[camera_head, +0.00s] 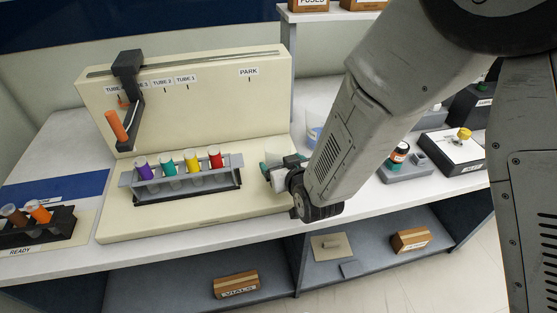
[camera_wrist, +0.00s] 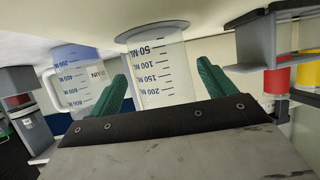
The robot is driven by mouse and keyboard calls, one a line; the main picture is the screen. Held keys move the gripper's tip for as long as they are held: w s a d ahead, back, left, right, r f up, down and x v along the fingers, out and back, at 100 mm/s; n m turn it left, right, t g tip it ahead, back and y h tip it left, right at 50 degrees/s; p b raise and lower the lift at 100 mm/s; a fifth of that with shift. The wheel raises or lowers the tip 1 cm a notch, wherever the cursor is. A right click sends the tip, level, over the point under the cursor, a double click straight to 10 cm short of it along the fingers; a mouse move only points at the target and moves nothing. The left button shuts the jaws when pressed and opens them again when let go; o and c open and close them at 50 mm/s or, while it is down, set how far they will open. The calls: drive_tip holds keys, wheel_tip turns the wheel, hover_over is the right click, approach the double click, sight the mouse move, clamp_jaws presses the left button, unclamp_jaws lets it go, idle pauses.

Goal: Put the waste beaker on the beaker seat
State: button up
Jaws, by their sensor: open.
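My gripper (camera_wrist: 162,75) is open, its green fingers on either side of a clear beaker (camera_wrist: 160,75) marked 50 to 200 ML. I cannot see contact between fingers and beaker. No waste label shows on it. The wrist view is upside down; the beaker looks upright, with its base at a pale round disc (camera_wrist: 128,37). I cannot tell whether this disc is the beaker seat. In the head view my gripper (camera_head: 273,166) is low at the right end of the cream rig's base, and the arm hides much of that area.
A larger jug (camera_wrist: 75,80) stands beside the beaker; its blue part (camera_head: 314,134) shows behind my arm. A rack (camera_head: 185,184) of coloured tubes stands left of my gripper.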

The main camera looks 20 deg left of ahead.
drive_tip(key=v, duration=0.8)
drive_tip(key=shift+s+d+r, duration=0.15)
drive_tip(key=shift+s+d, duration=0.1)
drive_tip(key=w+d+r+m+g+h, duration=0.1)
drive_tip(key=d+r+m+g+h, duration=0.3)
drive_tip(key=d, duration=0.6)
drive_tip(key=w+d+r+t+h, duration=0.1)
drive_tip(key=d+r, duration=0.6)
drive_tip(key=d, duration=0.2)
drive_tip(key=s+d+r+m+g+h, duration=0.1)
drive_tip(key=s+d+r+m+g, duration=0.1)
drive_tip(key=s+d, duration=0.7)
drive_tip(key=s+d+r+m+g+h, duration=0.1)
drive_tip(key=s+d+r+g, duration=0.3)
drive_tip(key=s+d, duration=0.6)
wheel_tip(320, 180, up, 2)
drive_tip(key=shift+s+r+m+h, duration=0.2)
drive_tip(key=shift+s+m+h, duration=0.2)
drive_tip(key=shift+h, duration=0.3)
